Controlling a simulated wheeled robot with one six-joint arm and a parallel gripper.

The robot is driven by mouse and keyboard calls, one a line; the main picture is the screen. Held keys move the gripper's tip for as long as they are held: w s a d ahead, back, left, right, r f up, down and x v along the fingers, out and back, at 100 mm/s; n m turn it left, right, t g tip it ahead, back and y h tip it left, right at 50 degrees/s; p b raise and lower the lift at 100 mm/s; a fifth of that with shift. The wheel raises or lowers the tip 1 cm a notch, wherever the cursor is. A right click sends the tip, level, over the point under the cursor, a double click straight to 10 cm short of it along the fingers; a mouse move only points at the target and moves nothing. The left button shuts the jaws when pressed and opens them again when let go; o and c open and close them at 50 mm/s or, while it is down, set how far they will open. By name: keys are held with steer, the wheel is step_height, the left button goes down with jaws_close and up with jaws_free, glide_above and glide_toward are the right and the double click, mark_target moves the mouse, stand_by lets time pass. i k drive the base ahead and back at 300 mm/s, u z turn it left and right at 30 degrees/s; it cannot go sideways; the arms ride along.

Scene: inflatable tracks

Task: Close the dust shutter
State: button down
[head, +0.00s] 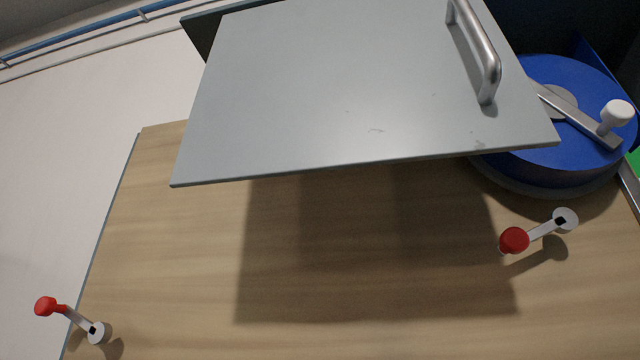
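A flat grey panel (340,90) with a metal bar handle (478,52) near its right edge looks like the dust shutter. It stands out from the wooden board (150,250) and casts a broad shadow on it. Its lower edge is apart from the board, so it appears swung open. Its hinge is not clearly visible; a dark edge shows behind its upper left. My gripper is not in this view.
A blue round drum (560,120) with a white-knobbed crank (612,118) stands right of the panel. A red-knobbed lever (535,235) sits below it, another (75,320) at lower left. A blue pipe (90,35) runs along the pale wall at upper left.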

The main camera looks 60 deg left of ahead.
mark_target(287, 87)
steer(key=z, duration=0.3)
steer(key=i, duration=0.25)
steer(key=u, duration=1.65)
